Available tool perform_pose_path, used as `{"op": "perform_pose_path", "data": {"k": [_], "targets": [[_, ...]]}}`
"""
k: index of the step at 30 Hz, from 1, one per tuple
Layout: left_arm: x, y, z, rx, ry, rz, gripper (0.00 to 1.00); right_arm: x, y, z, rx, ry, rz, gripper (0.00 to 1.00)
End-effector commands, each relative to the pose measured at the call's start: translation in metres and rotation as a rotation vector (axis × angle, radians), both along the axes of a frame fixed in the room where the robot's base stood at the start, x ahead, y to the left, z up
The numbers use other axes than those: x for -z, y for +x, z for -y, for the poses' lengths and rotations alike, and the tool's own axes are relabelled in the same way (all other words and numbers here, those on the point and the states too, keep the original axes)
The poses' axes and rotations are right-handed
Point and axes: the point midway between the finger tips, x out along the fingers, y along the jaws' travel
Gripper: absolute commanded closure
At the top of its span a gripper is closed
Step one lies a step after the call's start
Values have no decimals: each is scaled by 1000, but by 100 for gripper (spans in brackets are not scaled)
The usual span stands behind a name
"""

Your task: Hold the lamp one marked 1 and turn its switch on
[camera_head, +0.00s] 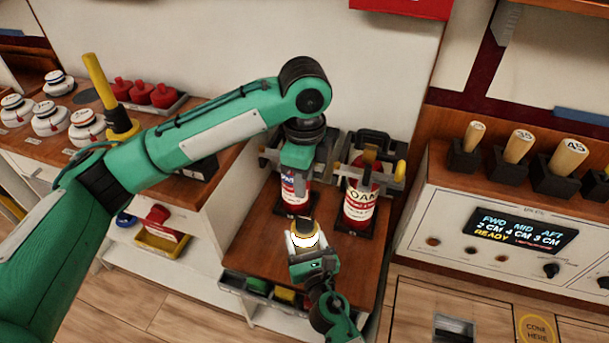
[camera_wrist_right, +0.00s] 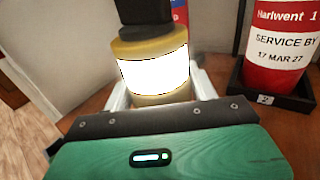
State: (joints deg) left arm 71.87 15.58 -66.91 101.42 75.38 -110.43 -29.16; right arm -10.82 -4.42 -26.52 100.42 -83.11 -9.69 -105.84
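The lamp (camera_head: 304,236) is a short yellow cylinder with a bright white band that looks lit. It stands upright between the pale fingers of my right gripper (camera_head: 305,244), above the front of the wooden top. In the right wrist view the lamp (camera_wrist_right: 155,75) fills the space between the fingers, with a dark part on top. No number or switch on it can be made out. My left gripper (camera_head: 295,168) points down behind the lamp, in front of a red extinguisher. Its fingertips do not show clearly.
Two red extinguishers stand behind the lamp; the right one (camera_head: 360,200) also shows in the right wrist view (camera_wrist_right: 282,45). A control panel with a display (camera_head: 522,234) stands at right. White round-topped items (camera_head: 50,118) and red ones (camera_head: 140,92) stand on the left counter.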

Motion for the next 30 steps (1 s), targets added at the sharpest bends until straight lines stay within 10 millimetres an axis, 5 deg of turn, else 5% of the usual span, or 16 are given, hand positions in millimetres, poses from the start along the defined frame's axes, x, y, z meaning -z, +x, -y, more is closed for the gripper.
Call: {"op": "perform_pose_path", "data": {"k": [3,16,30], "targets": [[0,0,0,0,0,0,65,0,0,0,0,0,-1,20],[0,0,0,0,0,0,65,1,-10,3,-1,-2,-2,20],[0,0,0,0,0,0,65,0,-95,27,-3,-3,0,20]]}}
